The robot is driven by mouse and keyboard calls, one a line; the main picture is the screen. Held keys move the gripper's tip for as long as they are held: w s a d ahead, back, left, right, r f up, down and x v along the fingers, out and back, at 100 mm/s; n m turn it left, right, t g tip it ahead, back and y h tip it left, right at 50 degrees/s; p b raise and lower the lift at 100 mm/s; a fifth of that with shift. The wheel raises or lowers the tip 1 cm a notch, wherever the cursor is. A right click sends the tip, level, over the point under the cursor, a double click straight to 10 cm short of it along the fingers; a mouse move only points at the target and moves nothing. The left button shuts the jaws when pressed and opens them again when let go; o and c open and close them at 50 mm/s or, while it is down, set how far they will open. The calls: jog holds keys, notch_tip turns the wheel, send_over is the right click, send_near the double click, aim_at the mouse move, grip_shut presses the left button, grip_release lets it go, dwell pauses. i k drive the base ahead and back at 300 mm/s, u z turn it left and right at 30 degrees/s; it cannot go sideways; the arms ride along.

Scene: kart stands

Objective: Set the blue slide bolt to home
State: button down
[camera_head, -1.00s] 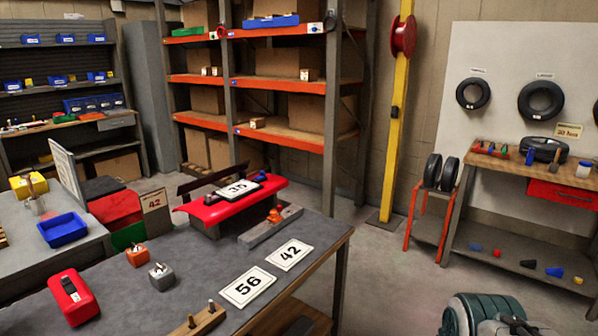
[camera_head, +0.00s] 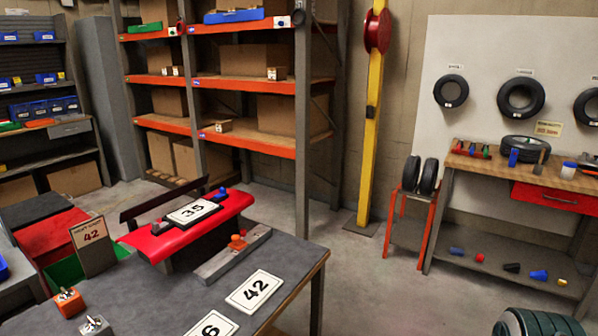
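A small blue piece (camera_head: 219,194), which looks like the blue slide bolt, shows at the back right of the red kart nose (camera_head: 231,206). It is just behind the white plate marked 35 (camera_head: 193,211). It is too small to tell how far its bolt is slid. A similar orange piece (camera_head: 237,242) sits on a grey bar (camera_head: 213,265) in front of the red nose. My gripper is not in view.
A tyre stand (camera_head: 408,210) and a wooden bench (camera_head: 480,163) stand beyond.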

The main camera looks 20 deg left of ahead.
aim_at(223, 192)
jog(key=z, duration=0.25)
jog(key=i, duration=1.5)
jog(key=u, duration=0.6)
jog(key=i, duration=0.85)
jog(key=u, duration=1.45)
jog(key=i, duration=0.4)
jog(key=u, duration=0.3)
